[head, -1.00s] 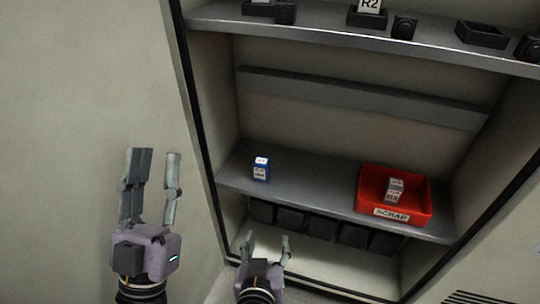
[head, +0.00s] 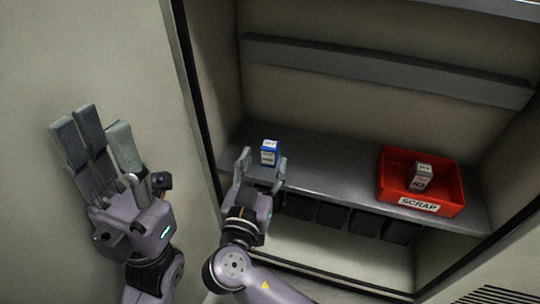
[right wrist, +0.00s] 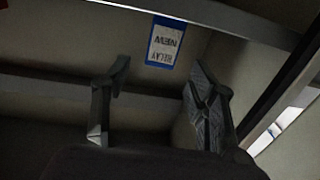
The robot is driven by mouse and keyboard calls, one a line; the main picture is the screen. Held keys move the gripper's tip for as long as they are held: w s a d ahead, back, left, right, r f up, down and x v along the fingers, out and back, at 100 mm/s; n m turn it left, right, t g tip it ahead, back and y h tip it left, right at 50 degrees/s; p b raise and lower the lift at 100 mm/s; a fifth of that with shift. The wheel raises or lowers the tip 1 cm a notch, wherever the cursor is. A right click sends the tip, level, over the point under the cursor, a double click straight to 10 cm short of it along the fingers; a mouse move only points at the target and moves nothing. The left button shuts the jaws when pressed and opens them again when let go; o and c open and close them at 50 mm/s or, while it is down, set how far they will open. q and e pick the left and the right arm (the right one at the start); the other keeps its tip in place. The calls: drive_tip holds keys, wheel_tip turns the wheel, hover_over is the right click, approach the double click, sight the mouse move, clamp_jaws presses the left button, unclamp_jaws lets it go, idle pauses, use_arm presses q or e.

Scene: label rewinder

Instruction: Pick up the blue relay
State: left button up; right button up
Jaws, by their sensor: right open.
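The blue relay (head: 269,153) stands upright on the grey shelf, left of the red bin, with a white label on its front. In the right wrist view the relay (right wrist: 165,42) shows beyond the fingers, its label reading RELAY NEW upside down. My right gripper (head: 262,165) is open and empty, at the shelf's front edge just in front of and below the relay. It also shows in the right wrist view (right wrist: 158,85), with nothing between its fingers. My left gripper (head: 98,135) is raised at the far left, in front of the wall; its fingers look apart and empty.
The red SCRAP bin (head: 448,193) stands on the shelf (head: 325,170) to the right, holding a grey-and-white relay (head: 421,177). Dark boxes (head: 333,213) sit below the shelf. A cabinet side post (head: 190,90) stands left of the shelf. Shelf space between relay and bin is clear.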

sight(268, 152)
drive_tip(key=b+x, duration=0.2)
drive_tip(key=x, duration=0.3)
drive_tip(key=shift+w+d+f, duration=0.1)
drive_tip(key=shift+w+f, duration=0.1)
drive_tip(key=shift+w, duration=0.15)
drive_tip(key=shift+w+r, duration=0.1)
drive_tip(key=shift+w, duration=0.15)
drive_tip(key=shift+c, duration=0.3)
clamp_jaws()
